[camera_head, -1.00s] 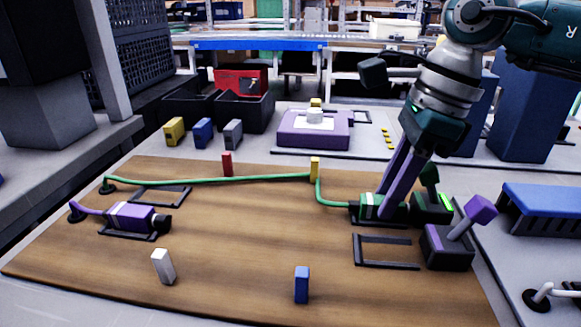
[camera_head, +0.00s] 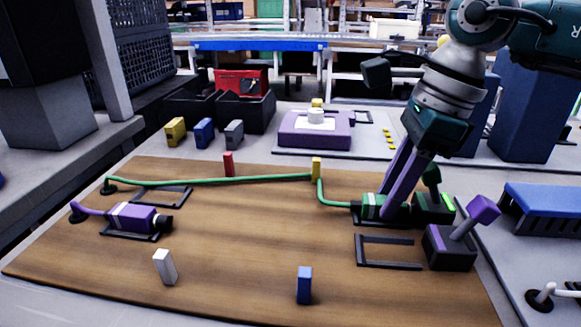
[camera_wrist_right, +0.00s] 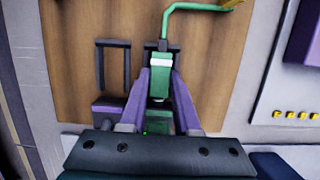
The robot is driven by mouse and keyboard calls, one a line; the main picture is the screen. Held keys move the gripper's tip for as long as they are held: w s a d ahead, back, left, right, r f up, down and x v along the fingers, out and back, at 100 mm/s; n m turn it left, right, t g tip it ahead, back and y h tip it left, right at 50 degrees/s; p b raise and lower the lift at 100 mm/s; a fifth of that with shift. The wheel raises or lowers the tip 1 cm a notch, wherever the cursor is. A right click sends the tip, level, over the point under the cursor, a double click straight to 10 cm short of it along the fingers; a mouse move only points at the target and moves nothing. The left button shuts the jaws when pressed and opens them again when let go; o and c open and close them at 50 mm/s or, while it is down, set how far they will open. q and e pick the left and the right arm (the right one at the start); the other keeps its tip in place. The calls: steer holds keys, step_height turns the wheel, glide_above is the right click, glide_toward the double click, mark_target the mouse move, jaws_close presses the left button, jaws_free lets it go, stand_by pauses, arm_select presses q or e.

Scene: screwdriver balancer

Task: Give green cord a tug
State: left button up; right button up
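The green cord (camera_head: 220,181) runs from a round black anchor at the board's far left, past a red peg, to a yellow peg (camera_head: 316,167). There it bends down to a green plug (camera_head: 371,204). The plug lies in line with the green and black socket (camera_head: 431,208), which shows a lit green strip. My right gripper (camera_head: 386,207) has its purple fingers down on both sides of the plug and is shut on it. In the right wrist view the plug (camera_wrist_right: 159,77) sits between the fingertips and the cord (camera_wrist_right: 166,22) leads away. My left gripper is out of view.
A purple plug (camera_head: 130,217) lies at the board's left. A black socket with a purple lever (camera_head: 452,245) stands close by the green socket. White (camera_head: 164,267) and blue (camera_head: 304,285) pegs stand at the front. The board's middle is clear.

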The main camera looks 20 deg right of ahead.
steer(key=o, duration=0.4)
steer(key=shift+o, duration=0.2)
steer(key=p+v, duration=0.2)
steer(key=a+p+v, duration=0.1)
steer(key=v, duration=0.1)
steer(key=p+v, duration=0.2)
steer(key=v, duration=0.1)
steer(key=shift+w+a+r+p, duration=0.2)
steer(key=shift+w+a+p, duration=0.1)
steer(key=shift+w, duration=0.1)
steer(key=shift+f, duration=0.1)
